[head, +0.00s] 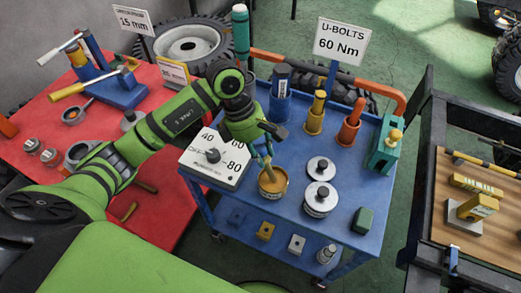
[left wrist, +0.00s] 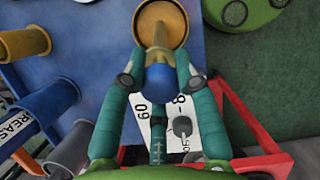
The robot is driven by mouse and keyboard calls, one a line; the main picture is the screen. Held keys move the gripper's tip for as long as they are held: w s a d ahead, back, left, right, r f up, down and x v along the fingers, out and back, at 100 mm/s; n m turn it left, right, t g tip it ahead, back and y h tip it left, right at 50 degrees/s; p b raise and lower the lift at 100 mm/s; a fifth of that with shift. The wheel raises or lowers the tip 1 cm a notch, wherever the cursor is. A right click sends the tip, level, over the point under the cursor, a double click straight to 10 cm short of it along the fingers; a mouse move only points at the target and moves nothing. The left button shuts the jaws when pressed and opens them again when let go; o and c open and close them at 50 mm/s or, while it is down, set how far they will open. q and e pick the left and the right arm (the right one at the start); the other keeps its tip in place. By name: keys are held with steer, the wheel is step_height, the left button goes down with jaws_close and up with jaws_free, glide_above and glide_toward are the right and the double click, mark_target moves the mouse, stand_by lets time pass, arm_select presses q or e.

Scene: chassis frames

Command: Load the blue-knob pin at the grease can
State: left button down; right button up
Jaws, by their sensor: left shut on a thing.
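My left gripper (head: 262,143) is over the blue cart, pointing down at an open can (head: 272,186) with yellow-brown contents. In the left wrist view my left gripper (left wrist: 162,82) is shut on the blue-knob pin (left wrist: 157,77), with a finger on each side of the blue knob. The pin's brass shaft points at the can (left wrist: 178,12), and its lower end appears to be inside the mouth. How deep it sits, and whether it touches the contents, I cannot tell. In the head view the pin's shaft (head: 268,166) shows below the fingers. My right gripper is not in view.
A red table (head: 60,185) stands left, a wooden-topped cart (head: 432,215) right.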

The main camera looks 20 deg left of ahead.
arm_select(q)
steer(key=shift+f+b, duration=0.1)
steer(key=shift+b, duration=0.2)
stand_by(1.1)
steer(key=shift+r+p, duration=1.95)
steer(key=shift+r, duration=1.7)
steer(key=s+r+m+g+y, duration=0.1)
steer(key=s+r+m+y, duration=0.1)
steer(key=m, duration=0.8)
steer(key=s+a+r+m+g+y, duration=0.1)
steer(key=s+r+m+g+y, duration=0.1)
steer(key=m, duration=0.8)
steer(key=shift+s+a+r+m+g+y, duration=0.2)
steer(key=shift+r+m+g+y, duration=0.1)
steer(key=shift+r+m+y, duration=0.15)
